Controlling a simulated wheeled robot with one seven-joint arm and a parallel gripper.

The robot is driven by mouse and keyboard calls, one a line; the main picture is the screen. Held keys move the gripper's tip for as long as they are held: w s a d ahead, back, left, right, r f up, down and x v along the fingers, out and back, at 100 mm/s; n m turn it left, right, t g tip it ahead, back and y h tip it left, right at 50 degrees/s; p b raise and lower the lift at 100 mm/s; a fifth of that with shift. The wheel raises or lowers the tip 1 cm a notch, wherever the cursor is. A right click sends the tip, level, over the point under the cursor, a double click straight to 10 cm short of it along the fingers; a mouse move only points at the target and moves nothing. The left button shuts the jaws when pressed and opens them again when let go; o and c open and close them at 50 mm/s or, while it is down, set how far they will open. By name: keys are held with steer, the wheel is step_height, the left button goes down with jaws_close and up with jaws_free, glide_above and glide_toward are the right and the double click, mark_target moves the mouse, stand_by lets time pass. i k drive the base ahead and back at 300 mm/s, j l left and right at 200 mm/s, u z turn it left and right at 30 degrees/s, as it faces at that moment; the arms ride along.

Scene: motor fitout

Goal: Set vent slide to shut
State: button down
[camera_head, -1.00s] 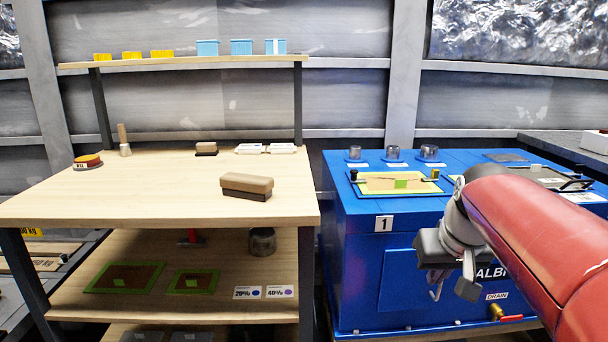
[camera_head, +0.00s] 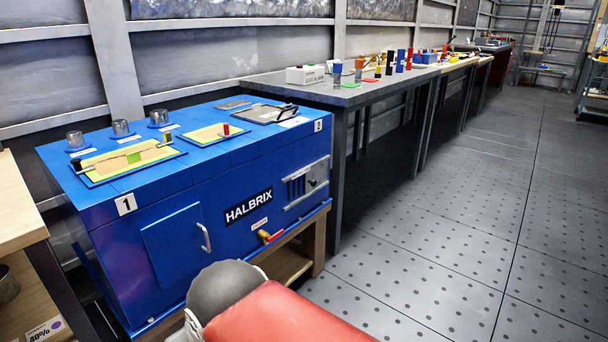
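The vent slide (camera_head: 306,184) is a silver plate on the right of the front face of the blue HALBRIX cabinet (camera_head: 185,212). Dark vertical slots show in its left part, and a small dark knob sits toward its right. I cannot tell for sure how far the slots are covered. My gripper is out of view; only my red and grey arm shows at the bottom, in front of the cabinet.
A red-handled drain valve (camera_head: 270,237) and a door handle (camera_head: 205,237) stick out of the cabinet front. A wooden bench (camera_head: 15,215) is at the left edge. A grey table (camera_head: 350,95) stands to the right. The floor (camera_head: 430,240) at the right is clear.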

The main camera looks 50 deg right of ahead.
mark_target(317, 176)
steer(key=z, duration=1.55)
steer(key=i+l, duration=0.7)
steer(key=i, duration=0.2)
steer(key=l+z, duration=0.05)
